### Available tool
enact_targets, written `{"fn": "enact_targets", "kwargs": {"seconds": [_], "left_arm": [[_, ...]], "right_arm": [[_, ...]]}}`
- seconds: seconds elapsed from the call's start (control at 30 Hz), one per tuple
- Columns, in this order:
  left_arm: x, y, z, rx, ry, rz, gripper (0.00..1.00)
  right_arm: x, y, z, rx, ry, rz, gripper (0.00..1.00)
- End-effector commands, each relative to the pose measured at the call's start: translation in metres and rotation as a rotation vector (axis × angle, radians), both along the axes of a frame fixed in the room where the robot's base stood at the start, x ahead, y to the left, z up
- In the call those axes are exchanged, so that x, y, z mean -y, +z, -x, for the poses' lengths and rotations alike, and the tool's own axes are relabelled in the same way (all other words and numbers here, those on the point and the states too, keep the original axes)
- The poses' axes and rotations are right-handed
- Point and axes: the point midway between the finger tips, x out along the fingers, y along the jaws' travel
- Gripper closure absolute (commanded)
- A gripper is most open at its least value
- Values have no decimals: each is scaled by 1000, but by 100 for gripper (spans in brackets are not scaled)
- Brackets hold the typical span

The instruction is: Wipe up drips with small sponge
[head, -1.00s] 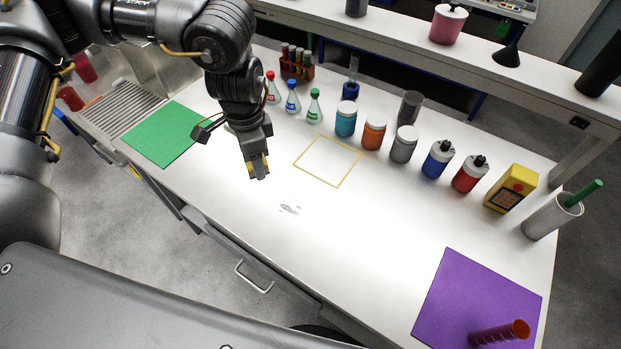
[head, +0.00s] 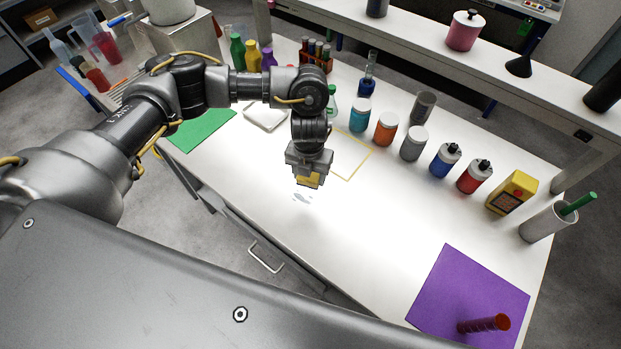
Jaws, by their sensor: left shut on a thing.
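My left gripper (head: 309,179) is shut on a small yellow sponge (head: 308,181), of which only the lower part shows between the fingers. It is just above or at the white bench top, right at the drips; I cannot tell if the sponge touches the surface. The drips (head: 301,197) are a small grey-blue smear on the bench top, just below the gripper in the picture and partly hidden by it. A yellow square outline (head: 352,172) on the bench lies behind and right of the gripper, partly covered by it. My right gripper is not in view.
A row of jars and bottles, from a teal jar (head: 358,114) to a red bottle (head: 474,176), stands along the back. The bench (head: 390,225) between is clear.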

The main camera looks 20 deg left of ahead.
Motion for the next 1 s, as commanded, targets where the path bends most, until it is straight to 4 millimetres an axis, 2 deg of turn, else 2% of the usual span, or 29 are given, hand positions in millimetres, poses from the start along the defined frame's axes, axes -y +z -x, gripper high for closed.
{"fn": "enact_targets", "kwargs": {"seconds": [0.1,0.3,0.67,1.0], "left_arm": [[5,-12,6,-3,-200,1,63],[8,-24,11,0,-393,1,63],[9,-32,11,1,-432,1,63],[9,-61,12,1,-430,2,63]], "right_arm": [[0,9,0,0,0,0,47],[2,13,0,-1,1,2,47],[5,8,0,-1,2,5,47],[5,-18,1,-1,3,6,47]]}}
